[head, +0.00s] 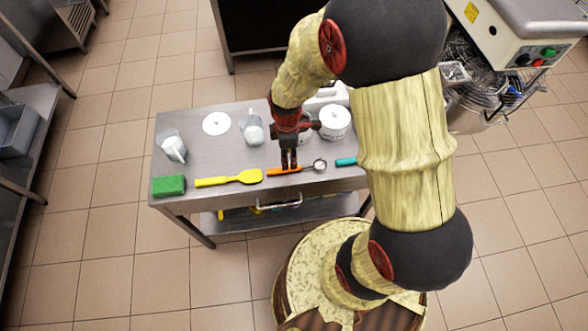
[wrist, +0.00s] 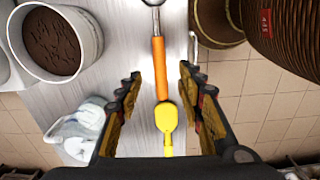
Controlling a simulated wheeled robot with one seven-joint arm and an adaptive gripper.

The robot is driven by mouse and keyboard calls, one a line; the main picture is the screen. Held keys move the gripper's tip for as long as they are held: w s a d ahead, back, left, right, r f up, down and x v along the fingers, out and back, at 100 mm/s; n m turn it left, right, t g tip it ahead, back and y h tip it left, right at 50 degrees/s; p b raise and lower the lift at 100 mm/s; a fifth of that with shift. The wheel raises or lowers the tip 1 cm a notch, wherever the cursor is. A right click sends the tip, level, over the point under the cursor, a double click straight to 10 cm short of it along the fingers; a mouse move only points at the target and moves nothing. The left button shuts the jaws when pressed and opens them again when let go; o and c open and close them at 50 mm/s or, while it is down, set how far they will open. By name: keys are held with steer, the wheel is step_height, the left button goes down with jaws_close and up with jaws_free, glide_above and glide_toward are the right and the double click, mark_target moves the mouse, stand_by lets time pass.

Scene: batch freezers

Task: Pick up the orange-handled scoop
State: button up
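The orange-handled scoop lies on the metal table. Its orange handle (head: 277,172) points left and its round metal bowl is at the right end. In the wrist view the orange handle (wrist: 159,68) runs between the two fingers, with the metal shaft at the top edge and most of the bowl out of frame. My gripper (head: 289,167) points down over the handle in the head view. In the wrist view my gripper (wrist: 160,82) is open, one finger on each side of the handle with gaps between. I cannot tell the exact height left above the table.
A yellow spatula (head: 228,180) lies just left of the handle, and a green sponge (head: 169,186) farther left. A teal-handled tool (head: 346,162) lies to the right. A white tub (head: 335,123), a jug (head: 252,130) and a clear container (head: 172,147) stand behind. The table's front edge is close.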

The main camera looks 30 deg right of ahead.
step_height(320, 180, down, 2)
steer(key=shift+f+b, duration=0.1)
steer(key=shift+b, duration=0.2)
steer(key=f+b, duration=0.1)
steer(key=f, duration=0.4)
steer(key=shift+w+a+f+b, duration=0.1)
steer(key=shift+a+f+b, duration=0.1)
steer(key=shift+f+b, duration=0.15)
steer(key=shift+r, duration=0.1)
steer(key=shift+c, duration=1.2)
steer(key=c, duration=0.7)
jaws_close()
